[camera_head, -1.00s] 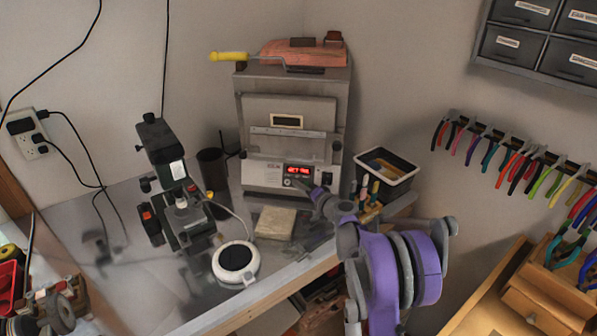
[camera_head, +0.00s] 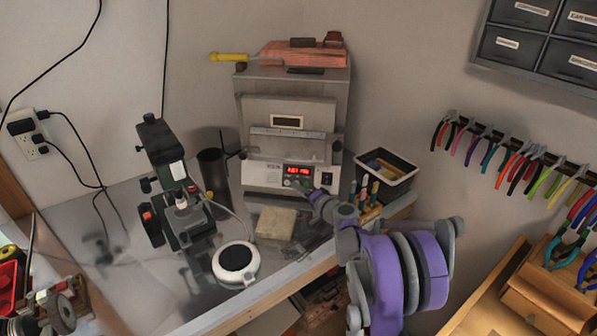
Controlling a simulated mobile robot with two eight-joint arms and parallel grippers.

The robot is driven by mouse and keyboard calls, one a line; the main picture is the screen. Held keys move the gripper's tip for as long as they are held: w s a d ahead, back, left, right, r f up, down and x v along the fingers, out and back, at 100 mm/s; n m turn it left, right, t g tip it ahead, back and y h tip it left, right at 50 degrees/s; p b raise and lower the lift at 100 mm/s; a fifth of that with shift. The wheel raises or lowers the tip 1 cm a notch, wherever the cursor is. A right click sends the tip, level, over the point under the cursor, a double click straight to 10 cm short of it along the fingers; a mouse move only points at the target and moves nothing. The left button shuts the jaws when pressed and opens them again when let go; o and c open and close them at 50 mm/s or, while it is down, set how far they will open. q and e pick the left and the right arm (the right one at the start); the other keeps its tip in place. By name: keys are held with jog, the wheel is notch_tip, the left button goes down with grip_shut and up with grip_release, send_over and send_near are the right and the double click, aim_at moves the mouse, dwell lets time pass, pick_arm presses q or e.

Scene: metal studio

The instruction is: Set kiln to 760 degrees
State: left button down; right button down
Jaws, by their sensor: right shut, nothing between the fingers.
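The kiln (camera_head: 262,176) is a grey metal box at the back of the bench with a front control panel. Its red digital display (camera_head: 298,170) is lit, but the digits are too small to read surely. A dark switch (camera_head: 327,179) sits to the right of the display. My right gripper (camera_head: 308,188) is shut and empty, with its tip at the panel just below the display; I cannot tell whether it touches a button. The tip hides part of the panel. My left gripper is not in view.
A microscope-like device (camera_head: 172,190) and a round white-rimmed plate (camera_head: 236,263) stand left of the kiln. A pale block (camera_head: 276,223) lies in front of it. A black bin (camera_head: 386,175) is at its right. Pliers (camera_head: 515,160) hang on the right wall.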

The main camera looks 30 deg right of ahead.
jog(key=shift+s+a+r+p, duration=0.15)
jog(key=shift+s+a+r, duration=0.35)
jog(key=shift+s+a, duration=0.3)
jog(key=shift+s+a+r+p, duration=0.15)
jog(key=shift+s+a+r, duration=0.45)
jog(key=shift+s, duration=0.25)
jog(key=shift+f, duration=0.15)
jog(key=shift+a, duration=0.3)
jog(key=s+a+n, duration=0.1)
jog(key=a, duration=0.2)
jog(key=s+a+r+n+g+y, duration=0.1)
jog(key=a, duration=0.2)
jog(key=s+a+n+g+y, duration=0.1)
jog(key=s+a, duration=0.1)
jog(key=a, duration=0.1)
jog(key=shift+r+n, duration=0.2)
jog(key=shift+n, duration=0.1)
jog(key=s+a+f+n+g, duration=0.1)
jog(key=s+a+n+g, duration=0.3)
jog(key=s+a, duration=0.6)
jog(key=s+f+n+g+h, duration=0.1)
jog(key=s+f+n+g, duration=0.1)
jog(key=s, duration=0.8)
jog(key=s+f+n+g+h, duration=0.2)
jog(key=s+f+n, duration=0.1)
jog(key=s, duration=0.7)
jog(key=shift+s+a+f+g, duration=0.2)
jog(key=shift+f+g, duration=0.1)
jog(key=shift+f, duration=0.15)
